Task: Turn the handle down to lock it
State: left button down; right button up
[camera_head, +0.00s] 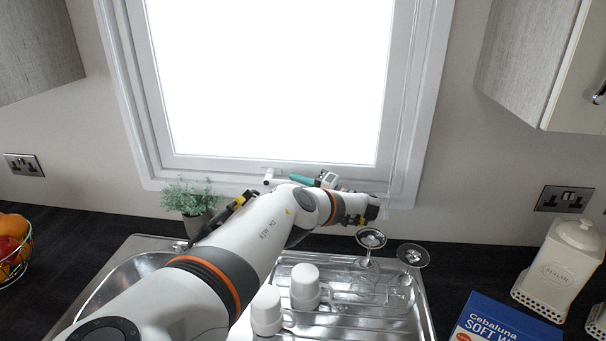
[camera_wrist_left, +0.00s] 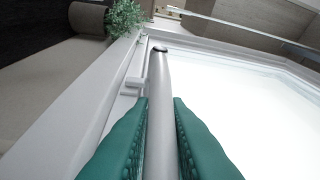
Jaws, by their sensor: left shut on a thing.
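The window handle is a slim white lever at the bottom of the white window frame (camera_head: 275,163). In the left wrist view the handle (camera_wrist_left: 160,90) runs between the two green fingers of my left gripper (camera_wrist_left: 160,125), which is shut on it. In the head view the green fingertips of my left gripper (camera_head: 300,180) are at the lower window frame, and part of the handle (camera_head: 268,178) shows to their left. The lever lies roughly along the bottom frame in the head view. My arm hides part of the sill. My right gripper is in neither view.
A potted plant (camera_head: 188,196) stands left of my arm below the window. Cups (camera_head: 305,285) and upturned glasses (camera_head: 371,239) stand on the metal drainer. A fruit basket (camera_head: 14,250) is at the left, a sugar jar (camera_head: 560,270) and blue box (camera_head: 500,322) at the right.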

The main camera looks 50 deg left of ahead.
pick_arm(q)
jog(key=shift+d+f, duration=0.1)
jog(key=shift+f, duration=0.15)
jog(key=c, duration=1.4)
grip_release()
jog(key=shift+r, duration=0.1)
jog(key=shift+r, duration=0.55)
notch_tip(320, 180, up, 9)
jog(key=shift+w+f+b, duration=0.15)
jog(key=shift+b, duration=0.2)
